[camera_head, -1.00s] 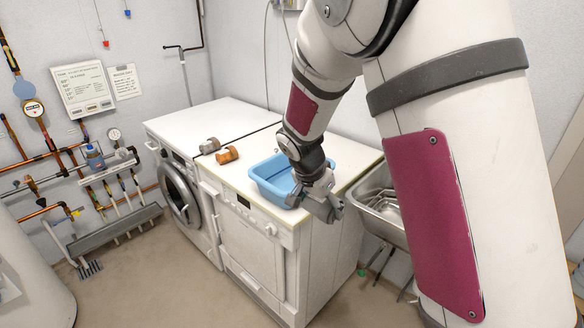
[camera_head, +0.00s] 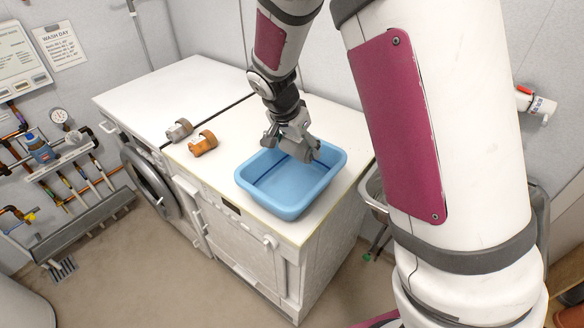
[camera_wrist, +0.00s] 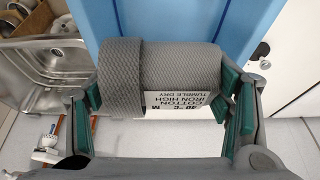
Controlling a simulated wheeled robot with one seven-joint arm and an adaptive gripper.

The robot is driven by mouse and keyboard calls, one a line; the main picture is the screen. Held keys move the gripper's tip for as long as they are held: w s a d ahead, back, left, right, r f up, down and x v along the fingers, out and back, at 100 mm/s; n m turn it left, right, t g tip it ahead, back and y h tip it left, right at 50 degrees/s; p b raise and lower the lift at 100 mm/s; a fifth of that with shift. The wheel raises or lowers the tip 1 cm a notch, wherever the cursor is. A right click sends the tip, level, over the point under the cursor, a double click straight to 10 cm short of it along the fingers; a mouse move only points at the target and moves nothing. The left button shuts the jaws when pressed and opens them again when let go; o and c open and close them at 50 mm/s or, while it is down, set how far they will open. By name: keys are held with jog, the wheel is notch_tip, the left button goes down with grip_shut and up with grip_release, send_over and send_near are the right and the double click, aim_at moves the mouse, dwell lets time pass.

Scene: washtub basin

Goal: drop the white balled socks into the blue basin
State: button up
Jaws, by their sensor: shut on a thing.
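The blue basin (camera_head: 283,207) stands on the right end of the white worktop, and its visible inside is empty. My gripper (camera_head: 292,143) is over the basin's back part, pointing down. In the wrist view my gripper (camera_wrist: 162,92) is shut on a rolled textile bundle (camera_wrist: 175,65) with a white care label, held crosswise between the green-padded fingers. It looks grey and ribbed, not clearly white. The basin's blue wall (camera_wrist: 100,14) shows behind it. In the head view the bundle is hard to tell from the grey fingers.
A grey roll (camera_head: 180,130) and an orange-brown roll (camera_head: 203,144) lie on the worktop (camera_head: 140,95) left of the basin. A metal sink (camera_wrist: 45,75) is beside the worktop. A wall stands close behind the basin.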

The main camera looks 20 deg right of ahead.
jog(key=shift+f+b, duration=1.15)
jog(key=shift+f, duration=1.6)
jog(key=o, duration=1.3)
jog(key=v, duration=1.2)
jog(key=shift+d+r, duration=0.1)
jog(key=s+d+r+n+y, duration=0.1)
jog(key=s+r+n, duration=0.2)
jog(key=s, duration=0.5)
jog(key=s+d+r+n+t+y, duration=0.1)
jog(key=s+r+n, duration=0.3)
jog(key=s, duration=0.4)
jog(key=s+d+r+n+t+y, duration=0.1)
jog(key=s+d+r+n, duration=0.1)
jog(key=s, duration=0.6)
notch_tip(320, 180, up, 3)
jog(key=shift+f+n+y, duration=0.25)
jog(key=shift+n+y, duration=0.15)
jog(key=shift+n, duration=0.5)
